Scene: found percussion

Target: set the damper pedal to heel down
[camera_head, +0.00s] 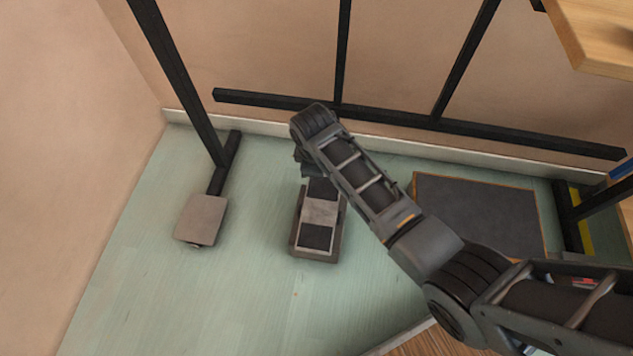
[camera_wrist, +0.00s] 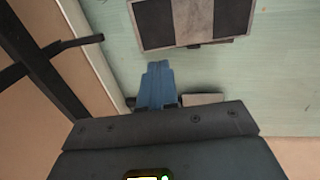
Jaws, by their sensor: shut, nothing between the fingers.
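A rocker pedal (camera_head: 318,215), which I take to be the damper pedal, stands on the green floor. It has black pads at its ends and a pale grey band across the middle, in a grey-brown base. It also shows at the top of the wrist view (camera_wrist: 188,20), cut off by the frame edge. I cannot tell which end sits lower. My gripper's blue fingers (camera_wrist: 158,72) are shut and empty, with floor showing between them and the pedal in the wrist view. In the head view my wrist hides the fingers and overlaps the pedal's far end.
A square grey plate (camera_head: 201,219) lies left of the pedal by a black rack foot (camera_head: 225,160). A dark mat (camera_head: 478,213) lies to the right. The black rack rail (camera_head: 400,118) runs along the back wall. Floor in front of the pedal is clear.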

